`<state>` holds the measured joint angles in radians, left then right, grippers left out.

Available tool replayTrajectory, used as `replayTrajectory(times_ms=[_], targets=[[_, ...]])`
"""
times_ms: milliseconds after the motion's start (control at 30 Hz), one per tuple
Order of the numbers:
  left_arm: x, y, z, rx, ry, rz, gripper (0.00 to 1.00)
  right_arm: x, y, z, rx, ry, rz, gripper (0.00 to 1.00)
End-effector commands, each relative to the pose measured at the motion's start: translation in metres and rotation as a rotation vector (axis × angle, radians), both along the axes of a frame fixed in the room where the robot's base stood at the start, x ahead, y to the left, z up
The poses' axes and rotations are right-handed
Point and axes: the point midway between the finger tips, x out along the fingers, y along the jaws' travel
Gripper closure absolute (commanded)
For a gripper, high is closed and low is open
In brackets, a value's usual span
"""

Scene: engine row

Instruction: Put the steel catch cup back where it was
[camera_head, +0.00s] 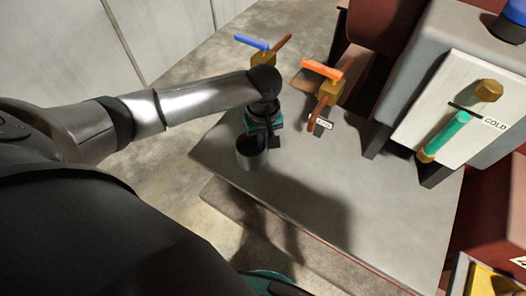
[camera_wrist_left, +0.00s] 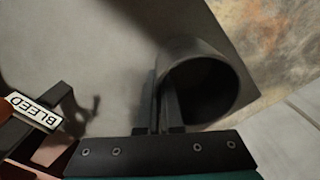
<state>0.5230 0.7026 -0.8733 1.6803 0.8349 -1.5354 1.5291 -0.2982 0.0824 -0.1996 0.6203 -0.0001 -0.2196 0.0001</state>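The steel catch cup (camera_head: 252,160) is a grey open-topped cylinder at the left edge of a grey platform (camera_head: 310,190). In the left wrist view the cup (camera_wrist_left: 232,62) has its dark mouth toward the camera. My left gripper (camera_head: 265,139) is over the cup's rim. In the wrist view its two dark fingers (camera_wrist_left: 165,95) are close together with the cup's wall between them. I cannot tell whether the cup's base touches the platform.
A brass valve with an orange lever (camera_head: 322,70) and one with a blue lever (camera_head: 251,42) stand behind the gripper. A BLEED tag (camera_wrist_left: 34,112) is left of the fingers. A grey box with a COLD gauge (camera_head: 450,130) is at right. The platform's middle is clear.

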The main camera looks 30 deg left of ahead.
Motion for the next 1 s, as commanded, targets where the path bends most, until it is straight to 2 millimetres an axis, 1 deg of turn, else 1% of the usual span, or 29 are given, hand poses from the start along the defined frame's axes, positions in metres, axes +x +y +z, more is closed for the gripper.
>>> replayTrajectory(times_ms=[33, 100, 200, 433, 567, 600, 833, 1000], targets=[[0.0, 0.0, -0.01, 0.001, 0.002, 0.001, 1.0, -0.001, 0.002, -0.004, 0.003, 0.002, 0.0, 0.5], [0.0, 0.0, -0.022, 0.002, 0.002, 0.002, 1.0, -0.002, 0.003, -0.008, 0.005, 0.002, 0.0, 0.5], [0.0, 0.0, -0.031, 0.001, 0.0, 0.001, 1.0, -0.002, 0.006, -0.01, 0.008, 0.003, 0.0, 0.5], [0.0, 0.0, -0.03, 0.001, -0.001, 0.0, 1.0, -0.002, 0.006, -0.009, 0.009, 0.003, 0.0, 0.5], [0.0, 0.0, -0.034, -0.001, 0.001, 0.001, 1.0, -0.002, 0.006, -0.008, 0.008, 0.003, 0.0, 0.5], [0.0, 0.0, -0.033, -0.001, -0.001, 0.0, 0.93, -0.002, 0.006, -0.008, 0.008, 0.003, 0.0, 0.5], [0.0, 0.0, -0.033, 0.0, 0.0, 0.0, 0.67, -0.002, 0.004, -0.008, 0.005, 0.003, 0.001, 0.5], [0.0, 0.0, -0.033, 0.0, 0.0, 0.0, 0.67, -0.002, 0.002, -0.008, 0.002, 0.004, 0.0, 0.5]])
